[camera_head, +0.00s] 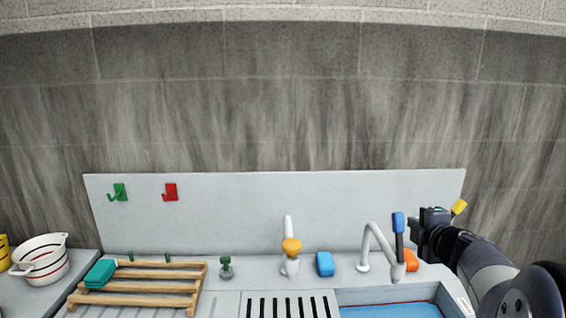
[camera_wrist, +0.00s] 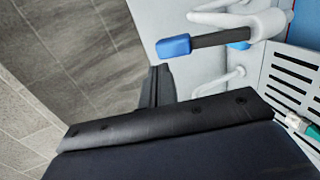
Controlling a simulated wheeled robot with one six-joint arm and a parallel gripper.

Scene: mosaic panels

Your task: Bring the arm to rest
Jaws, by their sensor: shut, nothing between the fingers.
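My arm reaches in from the right of the head view. My dark gripper (camera_head: 430,222) is at its end, shut and empty, in front of the right end of the white backsplash (camera_head: 250,215). It is up beside the white curved tap (camera_head: 370,240), to the tap's right. A blue-tipped tool with a dark shaft (camera_head: 398,224) stands between the gripper and the tap in the picture. It also shows in the wrist view (camera_wrist: 175,46), apart from my gripper. Dark parts of my own gripper fill the lower wrist view.
A sink basin (camera_head: 345,297) lies below the tap. An orange block (camera_head: 411,259) and a yellow-tipped thing (camera_head: 459,206) are close to my gripper. A blue sponge (camera_head: 325,264), an orange-topped white dispenser (camera_head: 290,258), a wooden rack (camera_head: 140,286) and a striped bowl (camera_head: 42,260) stand further left.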

